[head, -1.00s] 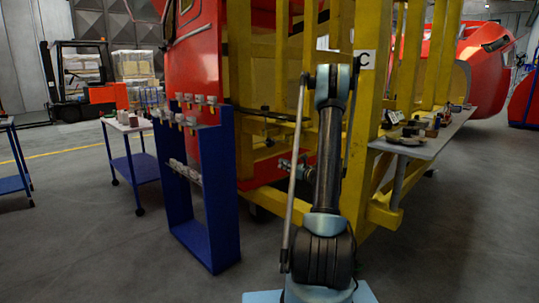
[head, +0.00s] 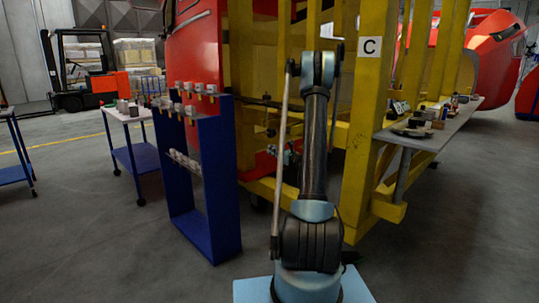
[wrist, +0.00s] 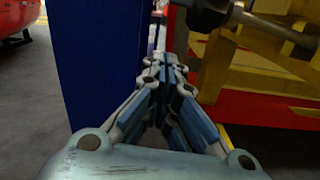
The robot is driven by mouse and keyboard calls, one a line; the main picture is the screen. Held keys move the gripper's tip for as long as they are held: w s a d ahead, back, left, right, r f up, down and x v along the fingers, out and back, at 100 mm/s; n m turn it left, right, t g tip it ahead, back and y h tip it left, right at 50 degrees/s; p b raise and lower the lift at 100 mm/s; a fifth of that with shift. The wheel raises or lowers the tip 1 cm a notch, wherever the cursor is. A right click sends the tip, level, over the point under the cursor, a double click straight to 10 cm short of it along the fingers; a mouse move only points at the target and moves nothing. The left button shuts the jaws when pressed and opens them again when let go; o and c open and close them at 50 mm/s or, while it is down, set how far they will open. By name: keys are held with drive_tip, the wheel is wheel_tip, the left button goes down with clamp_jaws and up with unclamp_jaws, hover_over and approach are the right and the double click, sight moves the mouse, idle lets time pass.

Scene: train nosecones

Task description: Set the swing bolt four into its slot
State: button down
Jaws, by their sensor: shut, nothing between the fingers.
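In the wrist view my gripper (wrist: 167,62) is shut and empty, its fingertips pointing ahead beside a blue upright panel. A dark grey metal fitting with a rod (wrist: 212,12) hangs at the top right, in front of the yellow frame and apart from the fingers. It may be a swing bolt; I cannot tell its number. In the head view a small grey metal piece (head: 285,155) shows by the yellow frame, left of my arm; I cannot tell whether it is a bolt or part of my gripper. No slot can be made out.
A blue rack (head: 220,180) holds several grey and brass fittings on top and more midway. The yellow frame (head: 372,120) stands close on the right, with a grey shelf (head: 425,138) of small parts. A blue cart (head: 140,158) stands left. Floor at front left is clear.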

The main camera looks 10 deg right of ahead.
drive_tip(key=shift+w+a+r, duration=0.1)
drive_tip(key=shift+w+r, duration=0.2)
drive_tip(key=shift+r, duration=0.35)
drive_tip(key=shift+w+a+r, duration=0.15)
drive_tip(key=shift+w+r, duration=0.1)
drive_tip(key=shift+r, duration=0.45)
drive_tip(key=shift+w+a+r, duration=0.1)
drive_tip(key=shift+w+r, duration=0.2)
drive_tip(key=shift+r, duration=0.35)
drive_tip(key=shift+d, duration=0.1)
